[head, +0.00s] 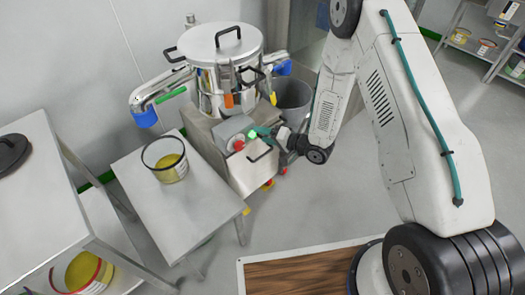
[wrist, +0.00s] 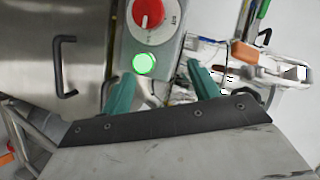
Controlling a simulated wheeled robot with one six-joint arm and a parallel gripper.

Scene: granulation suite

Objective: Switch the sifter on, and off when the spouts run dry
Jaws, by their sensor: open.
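The sifter (head: 222,72) is a round steel drum with a lidded top, standing on a steel base. Its left spout (head: 158,92) and right spout (head: 272,60) end in blue sleeves; whether anything flows from them cannot be made out. The grey control box (head: 232,129) on the base carries a red rotary knob (wrist: 148,14) and a green lamp (wrist: 144,63), which is lit. My gripper (wrist: 159,76) is open, its teal fingers spread below the knob on either side of the lamp, with nothing between them. In the head view my gripper (head: 262,133) is right beside the control box.
A small steel table (head: 190,215) left of the sifter bears a clear tub (head: 165,160) with yellow powder. A grey bin (head: 293,98) stands behind my gripper. Another tub (head: 85,272) sits on a lower shelf at left.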

